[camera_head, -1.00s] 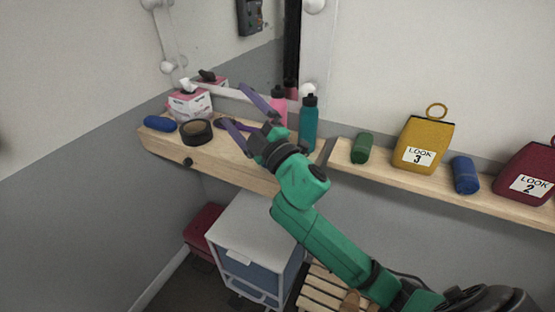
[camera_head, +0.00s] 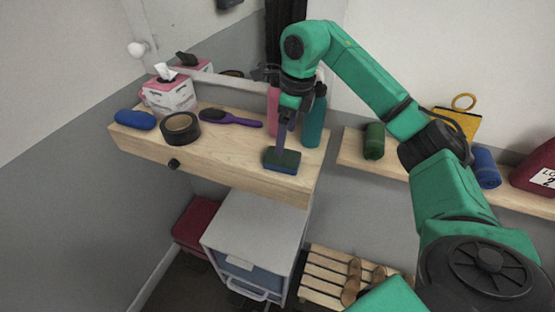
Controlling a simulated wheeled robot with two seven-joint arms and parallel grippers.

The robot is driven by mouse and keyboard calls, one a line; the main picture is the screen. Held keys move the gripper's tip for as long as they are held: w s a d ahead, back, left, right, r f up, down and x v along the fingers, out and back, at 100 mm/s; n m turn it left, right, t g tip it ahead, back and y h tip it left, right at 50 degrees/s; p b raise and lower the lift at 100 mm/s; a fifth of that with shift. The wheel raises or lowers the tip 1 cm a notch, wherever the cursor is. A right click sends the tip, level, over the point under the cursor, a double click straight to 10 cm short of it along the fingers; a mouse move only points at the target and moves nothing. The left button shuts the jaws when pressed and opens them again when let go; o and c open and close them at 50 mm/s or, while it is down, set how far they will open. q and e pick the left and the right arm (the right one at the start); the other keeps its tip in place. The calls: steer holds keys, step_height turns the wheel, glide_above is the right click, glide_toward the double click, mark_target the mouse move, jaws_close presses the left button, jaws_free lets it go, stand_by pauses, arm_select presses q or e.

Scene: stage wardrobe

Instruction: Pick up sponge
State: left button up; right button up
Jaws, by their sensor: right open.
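The sponge (camera_head: 283,161) is a small block with a dark green top and a blue lower layer. It lies flat near the front right of the wooden shelf (camera_head: 225,172). My right gripper (camera_head: 284,143) points straight down over it with its purple fingers open. The fingertips are at the sponge's top edge; I cannot tell whether they touch it. My left gripper is not in view.
A pink bottle (camera_head: 273,112) and a teal bottle (camera_head: 314,122) stand close behind the sponge. A purple hairbrush (camera_head: 231,118), black tape roll (camera_head: 180,128), tissue box (camera_head: 170,94) and blue case (camera_head: 135,120) are on the left. The shelf's front edge is near.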

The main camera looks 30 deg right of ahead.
mark_target(283, 157)
steer(key=f+p, duration=0.1)
steer(key=f, duration=0.1)
steer(key=f+p, duration=0.1)
steer(key=f, duration=0.2)
steer(key=w+f, duration=0.1)
steer(key=f, duration=0.2)
steer(key=shift+p, duration=0.4)
steer(key=c, duration=1.1)
